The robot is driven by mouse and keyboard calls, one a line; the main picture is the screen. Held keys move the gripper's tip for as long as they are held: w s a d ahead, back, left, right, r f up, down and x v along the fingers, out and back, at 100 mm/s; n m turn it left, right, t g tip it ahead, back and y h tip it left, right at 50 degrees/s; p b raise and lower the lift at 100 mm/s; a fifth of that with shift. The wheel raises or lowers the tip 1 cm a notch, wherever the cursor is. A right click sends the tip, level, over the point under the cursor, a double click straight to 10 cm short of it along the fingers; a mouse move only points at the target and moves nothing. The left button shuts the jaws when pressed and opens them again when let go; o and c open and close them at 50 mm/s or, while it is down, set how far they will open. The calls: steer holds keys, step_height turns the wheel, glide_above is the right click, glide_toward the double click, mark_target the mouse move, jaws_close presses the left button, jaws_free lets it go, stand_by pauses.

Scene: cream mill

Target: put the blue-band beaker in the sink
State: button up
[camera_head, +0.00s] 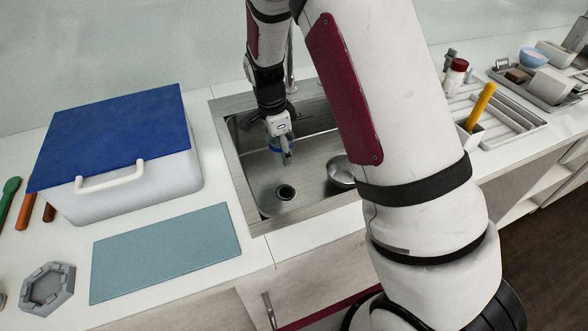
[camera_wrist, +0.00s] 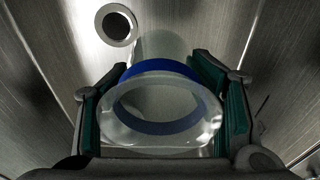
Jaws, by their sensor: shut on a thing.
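My gripper (camera_head: 284,150) is over the basin of the steel sink (camera_head: 246,205), pointing down. In the wrist view my gripper (camera_wrist: 165,110) is shut on the blue-band beaker (camera_wrist: 160,135), with a green-padded finger on each side. The beaker is clear, with a wide rim facing the camera and a blue band (camera_wrist: 160,68) around it. In the head view the beaker (camera_head: 275,144) shows only in part behind the fingers. The sink drain (camera_wrist: 117,25) shows beyond the beaker in the wrist view. Whether the beaker's base touches the sink floor cannot be told.
A metal bowl (camera_head: 341,172) sits at the right side of the sink. A white bin with a blue lid (camera_head: 115,135) and a teal mat (camera_head: 165,250) are left of it. A drawer tray (camera_head: 515,120), a red-capped bottle (camera_head: 456,75) and a yellow-handled tool (camera_head: 480,105) are right.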

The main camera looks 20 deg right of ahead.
mark_target(283, 176)
steer(key=shift+f, duration=3.2)
steer(key=shift+f, duration=0.15)
steer(key=o, duration=1.3)
steer(key=shift+c, duration=0.2)
